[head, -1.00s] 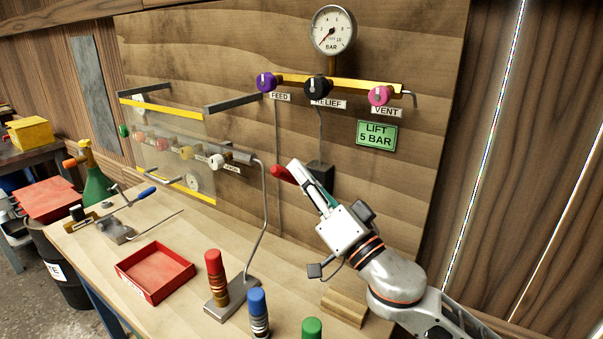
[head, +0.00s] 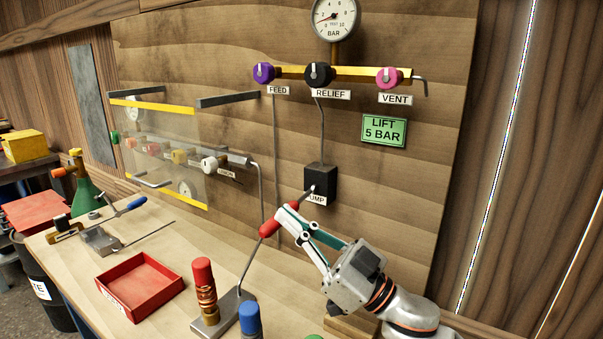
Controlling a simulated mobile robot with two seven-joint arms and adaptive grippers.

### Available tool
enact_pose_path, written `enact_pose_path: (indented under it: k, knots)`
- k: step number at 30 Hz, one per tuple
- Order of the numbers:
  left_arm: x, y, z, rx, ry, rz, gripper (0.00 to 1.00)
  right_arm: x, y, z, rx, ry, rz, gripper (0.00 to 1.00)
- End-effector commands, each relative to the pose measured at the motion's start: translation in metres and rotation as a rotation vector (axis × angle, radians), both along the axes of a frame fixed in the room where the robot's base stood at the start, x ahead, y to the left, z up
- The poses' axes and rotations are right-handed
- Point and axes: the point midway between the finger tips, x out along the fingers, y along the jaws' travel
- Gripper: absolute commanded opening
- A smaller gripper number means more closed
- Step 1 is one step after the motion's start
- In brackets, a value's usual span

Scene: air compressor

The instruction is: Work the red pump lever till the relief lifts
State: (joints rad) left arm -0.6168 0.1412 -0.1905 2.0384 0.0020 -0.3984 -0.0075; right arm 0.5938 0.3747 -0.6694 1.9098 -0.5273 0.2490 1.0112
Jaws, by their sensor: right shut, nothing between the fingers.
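The red pump lever (head: 269,228) slopes down and left from the black pump box (head: 321,183) on the wooden panel. My right gripper (head: 283,211) is shut and empty. Its fingertips lie across the lever's red grip from above and look to touch it, hiding the grip's middle. The gauge (head: 335,17) at the top has its needle low on the left side of the dial. The black relief knob (head: 318,75) is on the yellow rail, above the pump. A green sign (head: 384,130) reads LIFT 5 BAR. My left gripper is out of view.
The purple feed knob (head: 263,72) and pink vent knob (head: 389,77) flank the relief knob. A clear panel (head: 165,160) stands left. A red tray (head: 140,286), a red-topped post (head: 204,290) and a blue-topped post (head: 250,318) stand on the bench.

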Motion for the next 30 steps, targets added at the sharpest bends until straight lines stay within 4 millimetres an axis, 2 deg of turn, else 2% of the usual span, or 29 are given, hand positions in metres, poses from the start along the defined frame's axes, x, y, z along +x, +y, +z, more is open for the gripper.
enact_pose_path:
  k: [3, 9, 30]
  knots:
    - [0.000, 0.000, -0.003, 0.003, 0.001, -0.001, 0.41, 0.001, 0.000, -0.010, -0.036, -0.049, 0.000, 0.00]
    - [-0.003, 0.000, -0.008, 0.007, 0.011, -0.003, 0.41, 0.001, -0.001, -0.016, -0.074, -0.107, 0.000, 0.00]
    - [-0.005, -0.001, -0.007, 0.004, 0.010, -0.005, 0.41, 0.003, -0.001, -0.021, -0.093, -0.127, -0.003, 0.00]
